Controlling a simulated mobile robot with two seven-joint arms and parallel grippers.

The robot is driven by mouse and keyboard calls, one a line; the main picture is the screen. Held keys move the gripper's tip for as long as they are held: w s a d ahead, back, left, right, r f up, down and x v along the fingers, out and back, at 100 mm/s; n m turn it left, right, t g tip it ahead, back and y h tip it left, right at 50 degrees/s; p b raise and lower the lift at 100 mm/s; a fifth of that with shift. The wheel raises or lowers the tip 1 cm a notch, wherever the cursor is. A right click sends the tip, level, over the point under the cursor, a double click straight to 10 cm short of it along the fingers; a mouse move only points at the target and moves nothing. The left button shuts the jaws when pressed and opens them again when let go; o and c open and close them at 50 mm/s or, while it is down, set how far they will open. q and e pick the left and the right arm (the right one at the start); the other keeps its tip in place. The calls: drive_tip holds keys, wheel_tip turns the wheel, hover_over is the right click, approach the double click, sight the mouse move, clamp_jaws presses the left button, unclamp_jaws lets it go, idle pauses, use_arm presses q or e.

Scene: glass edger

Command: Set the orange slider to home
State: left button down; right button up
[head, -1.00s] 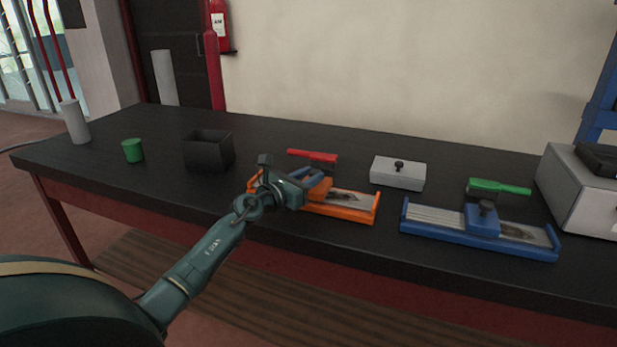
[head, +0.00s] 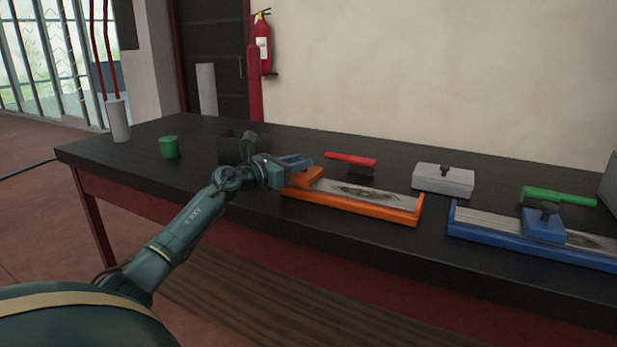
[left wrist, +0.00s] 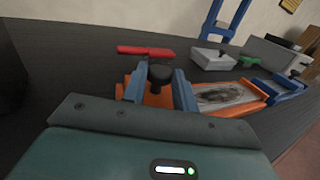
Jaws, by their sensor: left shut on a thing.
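The orange slider (head: 303,177) sits at the left end of its orange-framed rail (head: 365,208) on the black table. The rail's grey bed lies bare to the right of the slider, with a dark smudge on it. My left gripper (head: 297,162) is at the slider from the left. In the left wrist view its two blue fingers (left wrist: 160,82) close around the slider's black knob (left wrist: 160,75), with the orange slider (left wrist: 156,98) just below. My right gripper is not in view.
A blue rail with a blue slider (head: 544,225) stands to the right. Behind are a red-handled brush (head: 350,159), a grey block with a knob (head: 443,181) and a green-handled brush (head: 558,196). A black box (head: 231,150) and a green cup (head: 169,147) stand left.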

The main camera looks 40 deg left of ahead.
use_arm(q)
drive_tip(key=shift+a, duration=0.2)
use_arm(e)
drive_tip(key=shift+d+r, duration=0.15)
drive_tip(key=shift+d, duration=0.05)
use_arm(q)
drive_tip(key=c, duration=1.1)
unclamp_jaws()
drive_tip(key=shift+s+a, duration=0.15)
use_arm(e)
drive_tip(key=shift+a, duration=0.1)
use_arm(q)
drive_tip(key=shift+s, duration=0.2)
drive_tip(key=s, duration=0.3)
drive_tip(key=s+a, duration=0.1)
drive_tip(key=s, duration=0.3)
drive_tip(key=s+b, duration=0.1)
drive_tip(key=s, duration=0.3)
drive_tip(key=shift+a, duration=0.25)
drive_tip(key=shift+s+a, duration=0.15)
drive_tip(key=shift+s, duration=0.65)
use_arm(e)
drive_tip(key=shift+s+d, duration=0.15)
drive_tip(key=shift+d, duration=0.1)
